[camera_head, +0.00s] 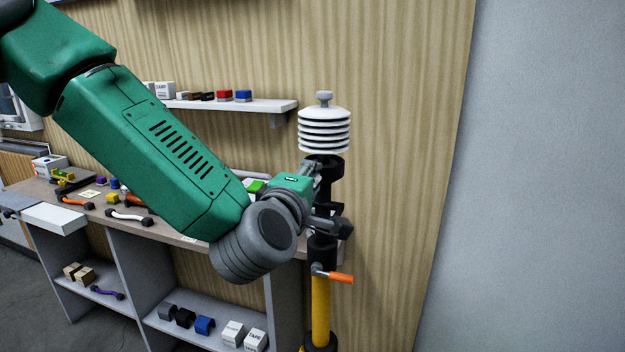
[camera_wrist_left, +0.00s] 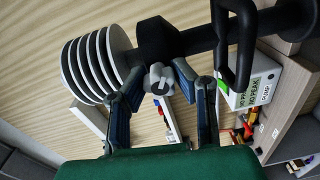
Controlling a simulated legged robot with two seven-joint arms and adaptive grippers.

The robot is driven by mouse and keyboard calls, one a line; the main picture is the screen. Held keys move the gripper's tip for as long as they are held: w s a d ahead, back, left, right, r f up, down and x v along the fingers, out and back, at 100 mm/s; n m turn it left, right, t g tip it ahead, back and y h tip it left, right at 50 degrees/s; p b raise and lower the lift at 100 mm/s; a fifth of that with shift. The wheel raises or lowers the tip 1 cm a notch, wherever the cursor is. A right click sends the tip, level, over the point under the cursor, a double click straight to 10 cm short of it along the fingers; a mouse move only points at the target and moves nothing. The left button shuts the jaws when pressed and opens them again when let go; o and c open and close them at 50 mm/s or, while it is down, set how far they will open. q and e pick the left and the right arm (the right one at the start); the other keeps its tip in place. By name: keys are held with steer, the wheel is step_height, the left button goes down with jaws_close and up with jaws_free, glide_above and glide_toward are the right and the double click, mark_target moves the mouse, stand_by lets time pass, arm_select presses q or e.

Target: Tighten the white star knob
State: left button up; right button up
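The white star knob (camera_wrist_left: 160,78) shows in the left wrist view as a small pale knob beside the black collar of the post. My left gripper (camera_wrist_left: 159,70) has a fingertip on each side of it. I cannot tell whether both fingertips touch the knob. In the head view my left gripper (camera_head: 318,196) is at the black upper part of the post, and the knob is hidden. The white ribbed sensor shield (camera_head: 324,130) stands just above the gripper, and it also shows in the left wrist view (camera_wrist_left: 92,62). My right gripper is not in view.
A yellow post (camera_head: 320,308) with an orange-handled lever (camera_head: 340,277) stands below the gripper. A workbench (camera_head: 180,233) with tools is to the left, with a wall shelf (camera_head: 285,104) above it. Free floor lies at the lower left.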

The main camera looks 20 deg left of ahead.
arm_select(q)
steer(key=o, duration=0.5)
steer(key=shift+s+f, duration=0.1)
steer(key=shift+f, duration=0.35)
steer(key=shift+c, duration=0.2)
steer(key=shift+r, duration=0.2)
steer(key=shift+s+r, duration=0.1)
steer(key=s, duration=0.7)
